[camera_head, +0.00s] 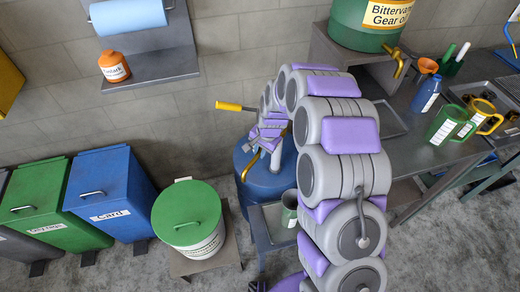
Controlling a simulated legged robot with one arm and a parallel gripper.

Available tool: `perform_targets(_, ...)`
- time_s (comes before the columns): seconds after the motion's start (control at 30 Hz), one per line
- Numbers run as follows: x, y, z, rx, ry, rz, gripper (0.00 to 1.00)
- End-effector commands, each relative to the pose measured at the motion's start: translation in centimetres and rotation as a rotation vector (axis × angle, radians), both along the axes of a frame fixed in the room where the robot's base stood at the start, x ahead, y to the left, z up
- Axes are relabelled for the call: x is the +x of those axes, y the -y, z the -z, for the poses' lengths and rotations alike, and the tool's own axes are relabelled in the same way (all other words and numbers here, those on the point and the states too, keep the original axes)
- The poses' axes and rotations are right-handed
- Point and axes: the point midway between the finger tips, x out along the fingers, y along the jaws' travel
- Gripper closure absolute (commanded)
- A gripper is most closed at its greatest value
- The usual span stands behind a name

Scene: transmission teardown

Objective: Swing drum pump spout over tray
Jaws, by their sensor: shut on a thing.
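A blue drum (258,196) stands on the floor near the wall, partly hidden by my arm. The pump on it has a lever with a yellow grip (228,106) pointing left. Its brass-coloured spout (249,166) slants down and left over the drum top. My gripper (269,141) is at the pump and looks shut on the spout; the fingertips are small and partly covered. A low grey tray-like stand (262,229) is in front of the drum, with a dark green cup (289,208) on its right side. The spout does not point over it.
A white bin with a green lid (187,213) stands left of the drum, beside blue (110,190) and green (45,205) bins. On the right, a bench (410,150) holds jugs, a blue bottle (427,95) and a green oil barrel (362,22) on a raised stand.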

Motion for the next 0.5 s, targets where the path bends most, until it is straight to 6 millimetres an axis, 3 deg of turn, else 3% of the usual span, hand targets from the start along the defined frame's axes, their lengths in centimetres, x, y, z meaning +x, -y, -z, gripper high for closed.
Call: perform_targets(0.5, -1.8, 4.7, -0.1, 0.002, -0.004, -0.373, 1.00)
